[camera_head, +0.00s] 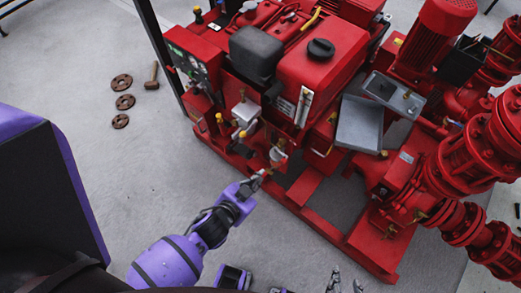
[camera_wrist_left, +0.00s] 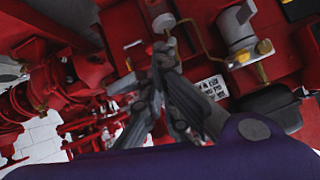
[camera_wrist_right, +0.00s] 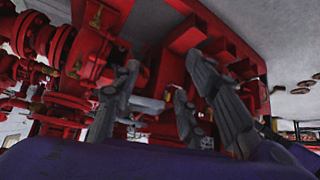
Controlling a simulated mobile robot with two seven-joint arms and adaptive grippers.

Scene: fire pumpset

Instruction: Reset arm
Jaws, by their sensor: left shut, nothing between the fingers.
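My left gripper (camera_head: 262,175) is at the front edge of the red pumpset (camera_head: 325,55), just below a small fitting (camera_head: 278,153). In the left wrist view its fingers (camera_wrist_left: 160,58) meet at the tips with nothing between them. A pale round knob (camera_wrist_left: 163,22) shows just beyond the tips; I cannot tell whether they touch it. My right gripper (camera_head: 345,282) is low at the bottom edge of the head view, only its fingers showing. In the right wrist view its fingers (camera_wrist_right: 158,85) are spread apart and empty, with the red pumpset behind them.
Several brown rings, one of them a flange (camera_head: 122,82), lie on the grey floor with a hammer (camera_head: 152,76). A grey tray (camera_head: 360,124) sits on the pumpset. Red pipework (camera_head: 480,150) fills the right side. The floor left of the pumpset is mostly clear.

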